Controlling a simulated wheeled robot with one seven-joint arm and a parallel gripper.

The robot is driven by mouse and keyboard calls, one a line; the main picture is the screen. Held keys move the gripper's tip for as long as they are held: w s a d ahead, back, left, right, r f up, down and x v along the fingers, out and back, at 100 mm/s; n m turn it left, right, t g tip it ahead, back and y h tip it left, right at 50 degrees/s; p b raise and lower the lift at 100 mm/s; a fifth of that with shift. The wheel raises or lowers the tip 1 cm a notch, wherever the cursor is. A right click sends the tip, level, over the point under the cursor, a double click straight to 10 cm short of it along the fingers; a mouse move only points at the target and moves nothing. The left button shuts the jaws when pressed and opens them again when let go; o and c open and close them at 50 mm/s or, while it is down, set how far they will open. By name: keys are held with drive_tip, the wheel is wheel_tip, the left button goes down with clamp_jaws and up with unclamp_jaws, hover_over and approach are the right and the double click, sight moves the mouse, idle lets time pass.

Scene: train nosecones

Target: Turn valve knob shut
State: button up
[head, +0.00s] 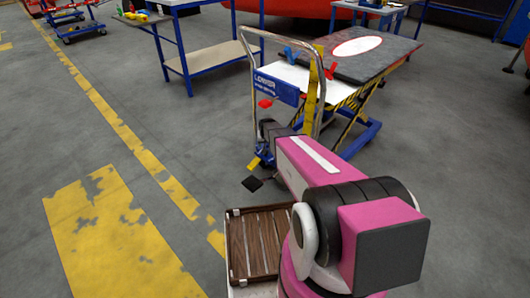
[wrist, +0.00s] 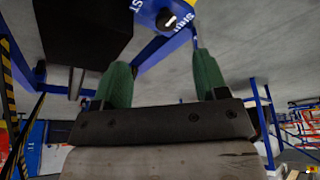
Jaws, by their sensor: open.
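The valve knob (wrist: 167,20) shows in the wrist view as a small dark round knob with a white mark. It sits on a blue panel (wrist: 157,46) with white lettering that reads "SHUT" on its right. My gripper (wrist: 162,60) has two green fingers spread wide with nothing between them. The knob lies beyond the fingertips, roughly in line with the gap, and is not touched. In the head view my arm reaches toward the lift cart (head: 292,75). I cannot make out the knob or the fingers there.
The cart has a metal push handle (head: 243,36) and a blue "LOWER" sign (head: 276,86). A dark board (head: 372,58) lies on its top. A slatted wooden tray (head: 256,245) is beside my arm. A workbench (head: 205,58) stands behind. The floor at left is clear.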

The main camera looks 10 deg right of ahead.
drive_tip(key=x, duration=0.4)
drive_tip(key=w+x, duration=0.1)
drive_tip(key=x, duration=0.4)
drive_tip(key=w+x, duration=0.1)
drive_tip(key=x, duration=0.4)
drive_tip(key=shift+w+a+r, duration=0.1)
drive_tip(key=shift+w+r, duration=0.1)
drive_tip(key=shift+r, duration=0.1)
drive_tip(key=c, duration=0.9)
